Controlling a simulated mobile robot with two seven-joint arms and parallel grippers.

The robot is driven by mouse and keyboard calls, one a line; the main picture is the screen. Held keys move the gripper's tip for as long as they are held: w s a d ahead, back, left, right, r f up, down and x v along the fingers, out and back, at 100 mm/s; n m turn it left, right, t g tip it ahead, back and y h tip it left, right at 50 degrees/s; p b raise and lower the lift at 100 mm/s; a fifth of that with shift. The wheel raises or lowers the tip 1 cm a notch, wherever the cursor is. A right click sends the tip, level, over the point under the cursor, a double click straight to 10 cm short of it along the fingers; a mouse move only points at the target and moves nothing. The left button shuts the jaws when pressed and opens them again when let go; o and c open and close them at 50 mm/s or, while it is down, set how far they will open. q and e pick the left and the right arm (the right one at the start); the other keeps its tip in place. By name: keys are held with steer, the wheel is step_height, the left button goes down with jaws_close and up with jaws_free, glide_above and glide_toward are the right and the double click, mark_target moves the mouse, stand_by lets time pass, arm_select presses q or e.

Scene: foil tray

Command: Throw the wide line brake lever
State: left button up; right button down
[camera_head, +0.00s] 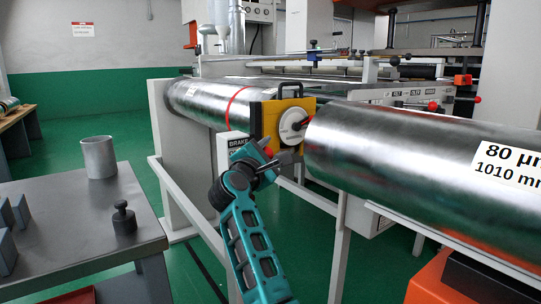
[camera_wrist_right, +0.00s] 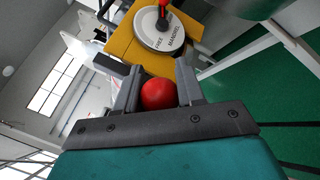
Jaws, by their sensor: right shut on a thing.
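A panel labelled BRAKE (camera_head: 237,142) stands below the yellow block at the end of the narrower roll. My right gripper (camera_head: 277,160) is in front of this panel, its arm reaching up from the bottom of the head view. In the right wrist view my right gripper (camera_wrist_right: 158,88) is shut on a red ball knob (camera_wrist_right: 158,94), which sits between its two fingers. The same red knob shows small in the head view (camera_head: 268,152). The lever's shaft is mostly hidden by the gripper. My left gripper is not in view.
The yellow block (camera_head: 269,121) carries a white dial (camera_head: 292,124) with a red-tipped handle, just above my right gripper. A large foil roll (camera_head: 400,150) lies close on the right. A grey table (camera_head: 70,235) with a cylinder (camera_head: 98,157) and a weight (camera_head: 123,218) stands left.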

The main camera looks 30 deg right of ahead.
steer(key=c, duration=1.1)
jaws_free()
steer(key=shift+a, duration=0.1)
steer(key=o, duration=0.4)
steer(key=shift+r, duration=0.1)
